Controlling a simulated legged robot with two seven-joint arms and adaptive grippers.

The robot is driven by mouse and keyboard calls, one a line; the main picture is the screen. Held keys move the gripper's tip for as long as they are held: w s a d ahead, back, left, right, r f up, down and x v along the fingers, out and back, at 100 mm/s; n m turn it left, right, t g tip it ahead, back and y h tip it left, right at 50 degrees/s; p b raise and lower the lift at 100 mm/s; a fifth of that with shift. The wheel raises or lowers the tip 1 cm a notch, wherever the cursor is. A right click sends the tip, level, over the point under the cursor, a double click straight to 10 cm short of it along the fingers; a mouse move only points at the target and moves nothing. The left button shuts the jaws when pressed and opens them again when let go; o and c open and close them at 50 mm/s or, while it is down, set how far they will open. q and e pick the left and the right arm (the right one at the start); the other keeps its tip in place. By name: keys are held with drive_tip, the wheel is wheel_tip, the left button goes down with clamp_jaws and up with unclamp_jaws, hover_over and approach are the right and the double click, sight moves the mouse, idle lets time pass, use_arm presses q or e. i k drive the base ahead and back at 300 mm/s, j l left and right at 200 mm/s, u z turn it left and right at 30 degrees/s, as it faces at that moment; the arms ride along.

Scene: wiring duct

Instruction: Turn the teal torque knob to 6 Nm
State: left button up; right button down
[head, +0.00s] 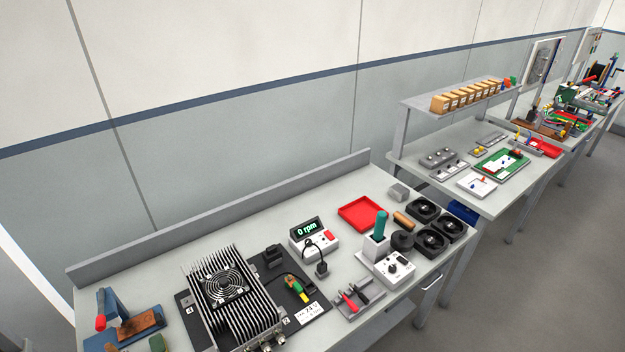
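A teal upright handle (381,224) stands in a white holder (376,247) near the right end of the nearest bench. It is the only clearly teal part near me; I cannot make out a separate teal knob or a Nm scale on it. In front of it sits a white control box (395,268) with a dark round dial on its top. The dial's markings are too small to read. Neither of my grippers shows in the head view.
A finned heatsink unit with a fan (232,290) fills the bench's middle. A display box (314,238) reads "0 rpm". A red tray (361,214), several black fans (431,240) and a small fixture with red-handled tool (356,297) surround the teal handle. More benches stand behind.

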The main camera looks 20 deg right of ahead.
sight(392, 268)
drive_tip(key=z, duration=1.25)
